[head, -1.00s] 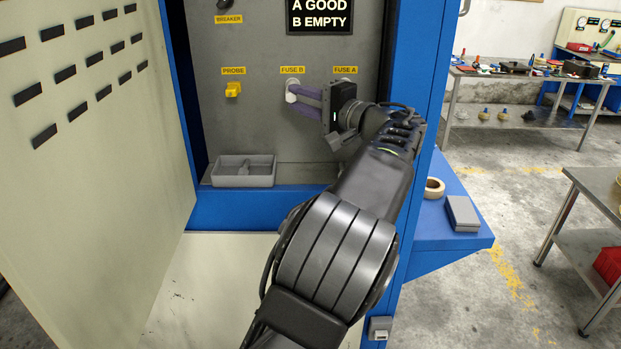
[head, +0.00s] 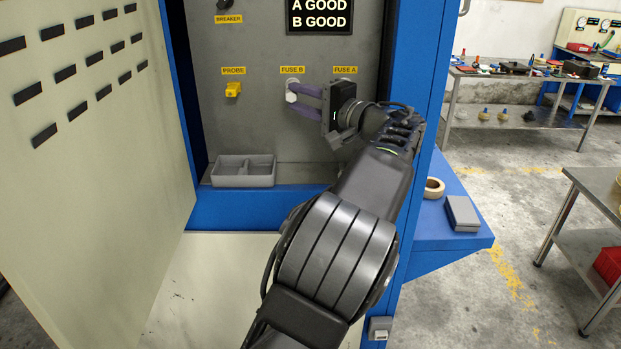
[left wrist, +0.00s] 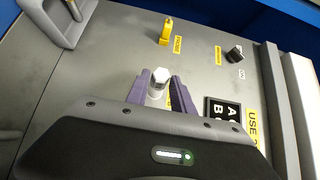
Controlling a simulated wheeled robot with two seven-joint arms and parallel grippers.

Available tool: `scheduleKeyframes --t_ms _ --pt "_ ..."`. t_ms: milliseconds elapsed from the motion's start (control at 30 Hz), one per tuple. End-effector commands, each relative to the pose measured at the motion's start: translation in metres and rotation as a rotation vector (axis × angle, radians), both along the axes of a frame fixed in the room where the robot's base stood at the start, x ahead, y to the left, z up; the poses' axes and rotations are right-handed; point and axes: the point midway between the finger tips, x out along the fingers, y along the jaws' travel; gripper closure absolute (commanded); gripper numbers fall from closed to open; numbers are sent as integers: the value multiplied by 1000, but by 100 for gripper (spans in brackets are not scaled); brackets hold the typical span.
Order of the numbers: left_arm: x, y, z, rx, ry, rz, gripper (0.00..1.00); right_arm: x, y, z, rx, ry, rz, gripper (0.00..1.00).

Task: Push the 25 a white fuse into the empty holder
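The white fuse (head: 291,93) sits in the holder under the FUSE B label (head: 292,70) on the grey panel. In the left wrist view the white fuse (left wrist: 158,84) stands out from the panel between the purple fingers. My left gripper (head: 303,98) is at the fuse, one finger on each side. Its fingers look spread wider than the fuse in the left wrist view (left wrist: 158,90). The FUSE A holder is hidden behind my left gripper. The display (head: 320,16) reads A GOOD, B GOOD. My right gripper is not in view.
A yellow probe (head: 233,89) is left of the fuse holders. A grey divided tray (head: 244,184) stands on the cabinet ledge below. The cabinet door (head: 90,150) stands open at the left. Tape (head: 434,187) and a grey box (head: 462,212) lie on the blue side shelf.

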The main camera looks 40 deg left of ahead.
Motion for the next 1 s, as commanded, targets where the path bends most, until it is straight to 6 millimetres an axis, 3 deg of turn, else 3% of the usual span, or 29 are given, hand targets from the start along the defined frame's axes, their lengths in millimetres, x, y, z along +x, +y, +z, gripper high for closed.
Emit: scheduleKeyframes --t_ms 233,567,1000 --pt "0 0 0 0 0 0 51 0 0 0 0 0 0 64" --pt "0 -4 -1 0 -1 -1 51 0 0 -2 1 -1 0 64" --pt "-6 -66 -2 1 -2 -4 51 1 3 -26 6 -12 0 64"
